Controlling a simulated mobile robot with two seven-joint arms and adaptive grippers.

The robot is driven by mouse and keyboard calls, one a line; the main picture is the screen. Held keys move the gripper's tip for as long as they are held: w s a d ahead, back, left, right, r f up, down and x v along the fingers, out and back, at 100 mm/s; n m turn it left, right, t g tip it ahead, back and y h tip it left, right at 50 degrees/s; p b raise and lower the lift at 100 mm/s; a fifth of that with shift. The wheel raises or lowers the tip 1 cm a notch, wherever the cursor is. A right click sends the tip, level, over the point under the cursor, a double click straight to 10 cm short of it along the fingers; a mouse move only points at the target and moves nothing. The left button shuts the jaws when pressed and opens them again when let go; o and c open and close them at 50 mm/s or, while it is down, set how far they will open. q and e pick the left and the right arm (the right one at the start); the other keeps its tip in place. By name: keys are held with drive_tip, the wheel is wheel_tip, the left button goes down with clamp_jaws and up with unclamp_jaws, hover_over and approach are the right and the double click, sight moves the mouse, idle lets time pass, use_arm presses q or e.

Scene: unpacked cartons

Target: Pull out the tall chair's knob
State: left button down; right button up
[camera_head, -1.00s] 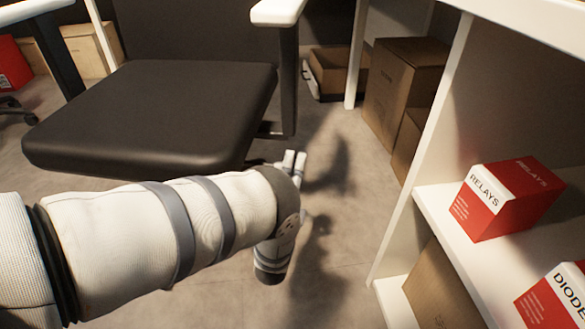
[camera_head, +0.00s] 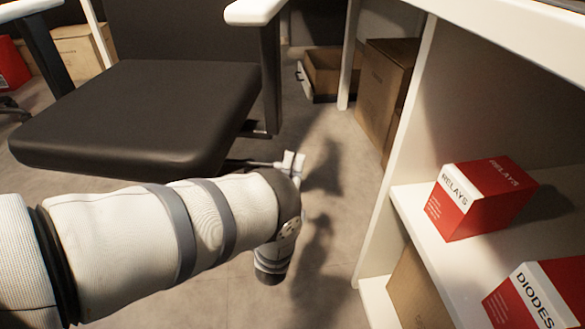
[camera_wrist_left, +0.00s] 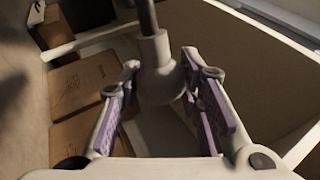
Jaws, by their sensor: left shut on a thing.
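The tall chair has a black seat (camera_head: 135,115) and white armrests, at the left of the head view. A thin grey rod with the knob at its end comes out from under the seat's right side. The pale rounded knob (camera_wrist_left: 160,78) shows in the left wrist view on its dark rod (camera_wrist_left: 147,17). My left gripper (camera_head: 290,162) is at the rod's outer end, right of the seat. It also shows in the left wrist view (camera_wrist_left: 163,88), its purple-padded fingers on either side of the knob, shut on it. My right gripper is out of view.
A white shelf unit (camera_head: 375,235) stands at the right, holding a red RELAYS box (camera_head: 480,198) and a DIODES box (camera_head: 535,300). Brown cartons (camera_head: 382,95) stand behind. Bare floor (camera_head: 325,215) lies between the chair and the shelf.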

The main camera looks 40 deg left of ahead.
use_arm(q)
drive_tip(key=shift+d+f, duration=0.2)
drive_tip(key=shift+d, duration=0.05)
